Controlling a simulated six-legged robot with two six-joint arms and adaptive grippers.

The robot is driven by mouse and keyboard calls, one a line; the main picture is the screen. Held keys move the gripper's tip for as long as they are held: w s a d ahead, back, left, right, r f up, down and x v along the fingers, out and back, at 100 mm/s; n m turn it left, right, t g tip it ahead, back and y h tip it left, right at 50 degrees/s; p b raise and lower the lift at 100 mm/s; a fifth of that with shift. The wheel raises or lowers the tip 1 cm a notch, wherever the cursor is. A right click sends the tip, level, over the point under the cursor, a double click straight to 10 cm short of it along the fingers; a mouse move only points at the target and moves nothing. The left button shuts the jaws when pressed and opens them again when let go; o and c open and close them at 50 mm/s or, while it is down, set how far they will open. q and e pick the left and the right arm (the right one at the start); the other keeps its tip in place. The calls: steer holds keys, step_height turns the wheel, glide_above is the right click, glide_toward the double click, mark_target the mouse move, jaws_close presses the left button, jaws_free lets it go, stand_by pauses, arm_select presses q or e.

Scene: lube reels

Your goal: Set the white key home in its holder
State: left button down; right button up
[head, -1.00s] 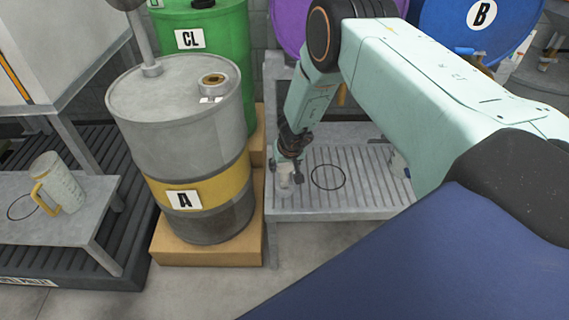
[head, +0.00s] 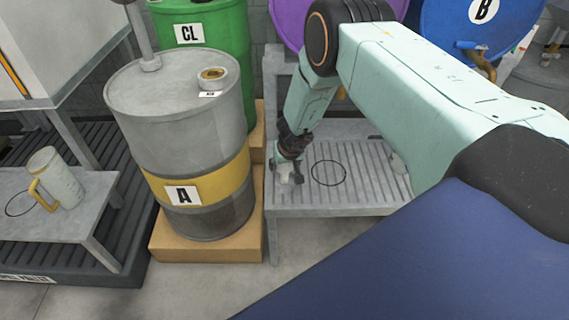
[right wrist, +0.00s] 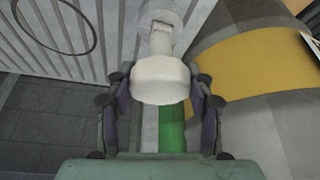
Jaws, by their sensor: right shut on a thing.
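The white key (right wrist: 160,80) shows in the right wrist view as a pale rounded head with a narrower stem running away from me. My right gripper (right wrist: 163,92) is shut on the head, one finger on each side. At the stem's far end is a pale round piece (right wrist: 160,16), perhaps the holder; I cannot tell whether the stem is inside it or only in front of it. In the head view my right gripper (head: 288,172) points down at the left edge of the slatted grey bench (head: 370,190), and the key is small and mostly hidden. My left gripper is not in view.
Grey drum A (head: 205,125) stands close left of the bench on a tan block (head: 205,245). A green drum (head: 205,30) and a blue drum (head: 465,25) are behind. A yellow-handled jug (head: 62,182) stands on the left table. The bench's black ring (head: 329,173) is empty.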

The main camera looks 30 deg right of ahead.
steer(key=shift+f, duration=0.3)
steer(key=o, duration=1.3)
steer(key=v, duration=1.2)
steer(key=shift+x, duration=6)
steer(key=shift+r, duration=0.1)
